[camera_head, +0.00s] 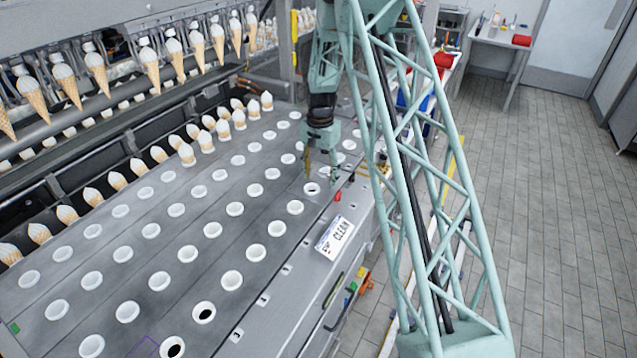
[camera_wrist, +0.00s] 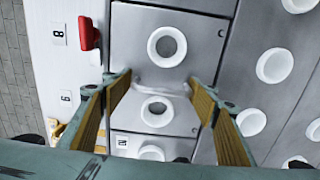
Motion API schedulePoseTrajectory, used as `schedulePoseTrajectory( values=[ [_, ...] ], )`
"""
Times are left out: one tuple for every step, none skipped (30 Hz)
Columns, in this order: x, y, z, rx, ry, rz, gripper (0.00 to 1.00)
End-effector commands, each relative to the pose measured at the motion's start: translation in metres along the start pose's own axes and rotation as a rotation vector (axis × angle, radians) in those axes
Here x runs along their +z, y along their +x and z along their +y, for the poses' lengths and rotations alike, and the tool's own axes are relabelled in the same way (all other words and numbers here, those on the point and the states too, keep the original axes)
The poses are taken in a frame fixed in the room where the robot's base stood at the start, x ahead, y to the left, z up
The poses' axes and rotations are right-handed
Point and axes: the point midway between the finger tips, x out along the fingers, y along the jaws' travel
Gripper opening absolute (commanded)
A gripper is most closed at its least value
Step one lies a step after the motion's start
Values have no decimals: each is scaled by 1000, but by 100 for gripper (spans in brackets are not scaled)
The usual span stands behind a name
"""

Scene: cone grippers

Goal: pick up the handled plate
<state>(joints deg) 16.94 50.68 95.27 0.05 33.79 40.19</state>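My gripper (camera_head: 321,174) points down over the grey conveyor near its right edge in the head view. In the wrist view my gripper (camera_wrist: 160,84) is open, its yellow-padded fingers spread wide with nothing clamped between them. A grey metal plate (camera_wrist: 128,55) with a white-ringed hole (camera_wrist: 166,46) lies ahead of the fingertips. A pale raised bar, perhaps the plate's handle (camera_wrist: 155,88), crosses between the fingers, below that ring. A second white ring (camera_wrist: 157,111) shows between the fingers. I cannot tell whether the fingers touch the plate.
A red knob (camera_wrist: 89,36) stands left of the plate on a pale side strip; it also shows in the head view (camera_head: 338,196). Rows of white-ringed holes (camera_head: 231,280) cover the conveyor. Ice cream cones (camera_head: 186,154) stand behind. A "CLEAN" sign (camera_head: 335,237) lies at the edge.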

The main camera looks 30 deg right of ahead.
Motion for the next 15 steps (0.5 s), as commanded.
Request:
schedulePoseTrajectory(
  values=[
    [1, 3, 3, 4, 0, -4, 40],
    [2, 3, 3, 5, 1, -5, 37],
    [2, 3, 4, 5, 1, -5, 34],
    [2, 3, 4, 6, 1, -6, 31],
    [2, 4, 4, 6, 1, -6, 28],
    [2, 4, 4, 7, 1, -7, 26],
    [2, 4, 5, 7, 1, -7, 26],
    [2, 4, 5, 8, 1, -8, 26],
    [2, 4, 5, 7, 1, -7, 26],
    [2, 4, 5, 8, 1, -8, 26],
    [2, 4, 6, 8, 1, -8, 26],
    [3, 5, 6, 9, 1, -9, 26],
    [3, 5, 6, 9, 1, -9, 26],
    [3, 5, 7, 10, 1, -10, 26],
    [3, 5, 7, 11, 1, -10, 26]
  ],
)
